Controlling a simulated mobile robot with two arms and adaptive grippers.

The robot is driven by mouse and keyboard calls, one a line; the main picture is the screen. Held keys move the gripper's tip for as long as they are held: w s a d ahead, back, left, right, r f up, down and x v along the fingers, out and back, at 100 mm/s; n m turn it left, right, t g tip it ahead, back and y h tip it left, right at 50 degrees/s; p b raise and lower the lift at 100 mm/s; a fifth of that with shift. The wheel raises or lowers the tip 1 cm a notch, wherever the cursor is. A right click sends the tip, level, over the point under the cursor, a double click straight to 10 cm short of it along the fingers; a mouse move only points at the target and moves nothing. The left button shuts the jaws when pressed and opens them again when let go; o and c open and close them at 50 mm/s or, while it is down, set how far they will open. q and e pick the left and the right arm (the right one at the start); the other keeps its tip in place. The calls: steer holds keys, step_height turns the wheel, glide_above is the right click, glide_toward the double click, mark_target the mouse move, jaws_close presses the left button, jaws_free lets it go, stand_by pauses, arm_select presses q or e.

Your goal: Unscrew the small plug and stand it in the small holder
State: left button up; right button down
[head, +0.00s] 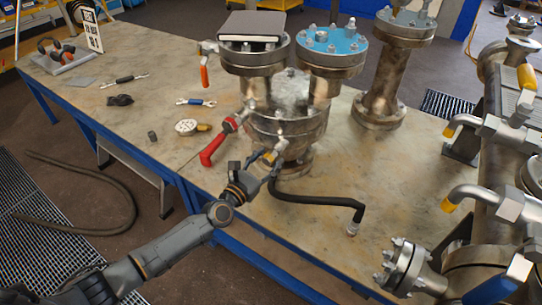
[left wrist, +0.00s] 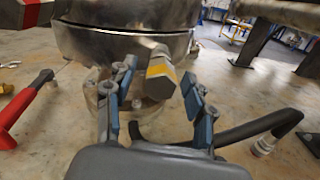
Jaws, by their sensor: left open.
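The small plug (left wrist: 160,78) is a metal hex piece with a yellow band, on the side of the steel vessel (head: 288,128). In the head view its yellow part (head: 269,157) shows just beyond my left gripper (head: 262,168). In the left wrist view my left gripper (left wrist: 153,95) is open, one finger on each side of the plug; I cannot tell whether either finger touches it. My right gripper is not in view.
A black hose (head: 325,199) lies to the right. A round gauge (head: 187,127) and wrenches lie on the table (head: 150,105). Flanged pipes (head: 490,190) stand at the right.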

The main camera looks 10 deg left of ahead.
arm_select(q)
steer(key=v, duration=1.2)
steer(key=shift+c, duration=0.3)
